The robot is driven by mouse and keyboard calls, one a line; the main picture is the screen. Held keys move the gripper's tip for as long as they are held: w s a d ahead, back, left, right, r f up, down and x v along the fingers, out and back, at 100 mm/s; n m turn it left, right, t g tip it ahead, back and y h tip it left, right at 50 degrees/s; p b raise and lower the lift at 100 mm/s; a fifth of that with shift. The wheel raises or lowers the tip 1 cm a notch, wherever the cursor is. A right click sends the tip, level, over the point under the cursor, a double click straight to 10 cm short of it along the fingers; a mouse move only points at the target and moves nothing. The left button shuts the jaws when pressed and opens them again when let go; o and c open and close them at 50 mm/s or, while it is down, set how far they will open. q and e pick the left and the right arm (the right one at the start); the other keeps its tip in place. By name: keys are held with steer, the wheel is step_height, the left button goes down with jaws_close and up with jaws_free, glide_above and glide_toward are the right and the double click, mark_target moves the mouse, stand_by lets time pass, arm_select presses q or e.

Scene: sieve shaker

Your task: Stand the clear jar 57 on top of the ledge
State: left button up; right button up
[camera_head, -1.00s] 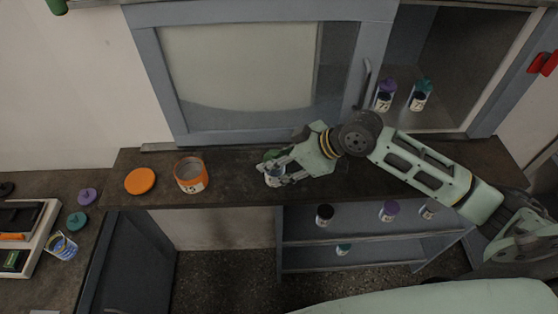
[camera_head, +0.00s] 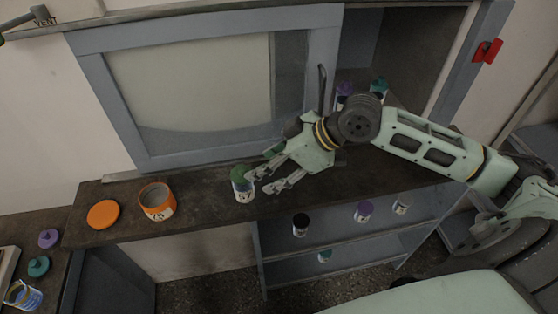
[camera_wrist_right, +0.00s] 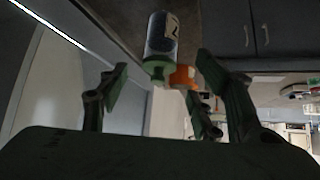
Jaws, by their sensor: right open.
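The clear jar with a green lid (camera_head: 243,185), its label only partly legible, stands upright on the dark ledge (camera_head: 215,213) in front of the framed window. It also shows in the right wrist view (camera_wrist_right: 161,38), just beyond the fingers. My right gripper (camera_head: 263,180) is open, with its fingertips close to the right side of the jar; contact cannot be made out. In the wrist view the open fingers (camera_wrist_right: 158,85) are spread with nothing gripped between them.
An orange jar (camera_head: 157,201) and an orange lid (camera_head: 103,214) sit on the ledge to the left. Jars with purple (camera_head: 345,89) and teal (camera_head: 379,84) lids stand in the open cabinet. Several small jars stand on the shelves below (camera_head: 335,240).

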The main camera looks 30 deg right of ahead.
arm_select(q)
steer(key=shift+f, duration=0.4)
arm_select(e)
steer(key=v, duration=0.4)
steer(key=shift+r, duration=0.1)
arm_select(q)
steer(key=shift+d, duration=0.1)
steer(key=shift+c, duration=0.4)
stand_by(0.4)
